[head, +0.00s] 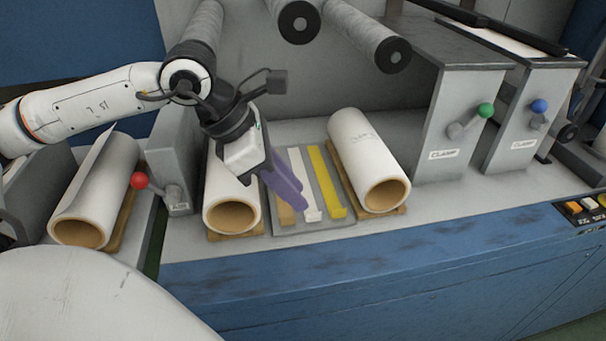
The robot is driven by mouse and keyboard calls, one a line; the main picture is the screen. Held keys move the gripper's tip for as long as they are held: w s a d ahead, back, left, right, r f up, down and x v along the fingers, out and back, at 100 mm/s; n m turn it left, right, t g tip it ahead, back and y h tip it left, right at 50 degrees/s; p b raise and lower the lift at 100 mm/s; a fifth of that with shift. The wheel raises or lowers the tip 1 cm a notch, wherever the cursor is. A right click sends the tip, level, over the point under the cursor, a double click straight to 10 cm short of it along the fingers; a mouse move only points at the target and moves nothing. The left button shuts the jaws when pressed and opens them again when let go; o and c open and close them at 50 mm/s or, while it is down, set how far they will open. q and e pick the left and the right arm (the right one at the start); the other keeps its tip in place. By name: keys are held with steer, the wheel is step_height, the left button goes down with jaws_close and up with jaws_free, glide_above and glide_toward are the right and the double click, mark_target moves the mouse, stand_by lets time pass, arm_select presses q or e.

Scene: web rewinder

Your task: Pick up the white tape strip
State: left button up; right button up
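The white tape strip (300,172) lies on a grey plate (315,226) between two paper rolls. It is long and narrow, with a small bent-up white end (313,215) towards the front. A yellow strip (325,180) lies to its right and a tan strip (286,214) to its left. My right gripper is not in view.
White rolls stand left (232,200) and right (370,165) of the plate on wooden cradles. Another roll (95,195) and a red-knobbed lever (140,180) are further left. Clamp boxes with green (487,110) and blue (539,106) knobs stand right.

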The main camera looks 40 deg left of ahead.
arm_select(q)
steer(key=shift+p+x, duration=0.6)
steer(key=shift+x, duration=2.2)
steer(key=shift+d, duration=0.15)
jaws_close()
